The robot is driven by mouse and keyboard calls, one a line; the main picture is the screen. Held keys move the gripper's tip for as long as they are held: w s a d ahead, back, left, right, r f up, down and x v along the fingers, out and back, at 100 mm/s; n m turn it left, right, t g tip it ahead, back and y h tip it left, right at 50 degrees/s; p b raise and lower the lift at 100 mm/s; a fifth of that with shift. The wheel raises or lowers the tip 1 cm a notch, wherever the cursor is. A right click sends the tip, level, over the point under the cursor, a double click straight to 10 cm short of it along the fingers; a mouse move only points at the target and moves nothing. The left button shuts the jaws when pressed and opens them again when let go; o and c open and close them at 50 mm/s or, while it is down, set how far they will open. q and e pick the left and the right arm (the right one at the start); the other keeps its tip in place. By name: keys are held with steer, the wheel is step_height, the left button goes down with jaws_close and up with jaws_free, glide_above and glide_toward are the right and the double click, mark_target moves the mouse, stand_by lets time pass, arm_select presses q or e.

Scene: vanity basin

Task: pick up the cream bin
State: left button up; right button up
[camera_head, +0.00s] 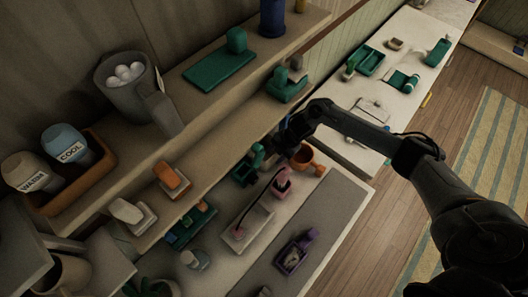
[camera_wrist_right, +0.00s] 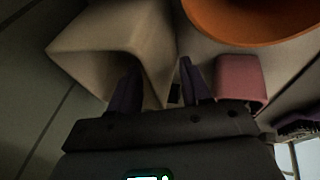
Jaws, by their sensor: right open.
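The cream bin (camera_wrist_right: 105,45) is a pale, angular, open-looking container in the upper left of the right wrist view. In the head view I cannot make it out; my right gripper and arm cover that area. My right gripper (camera_head: 282,138) is low over the counter, under the shelf edge. In the wrist view my right gripper (camera_wrist_right: 160,68) is open, its two dark fingers apart. The left finger overlaps the bin, and part of the bin shows between the fingers. I cannot tell whether they touch it. My left gripper is not in view.
An orange bowl (camera_head: 304,158) and a pink container (camera_head: 281,186) stand close to my right gripper. A green item (camera_head: 246,168) is just left of it. The shelf (camera_head: 222,122) runs above. A white tray (camera_head: 240,234) and purple item (camera_head: 296,252) lie nearer.

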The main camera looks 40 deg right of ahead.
steer(key=shift+f, duration=0.2)
stand_by(0.4)
jaws_close()
steer(key=shift+w+r, duration=0.1)
steer(key=shift+r, duration=0.05)
stand_by(1.1)
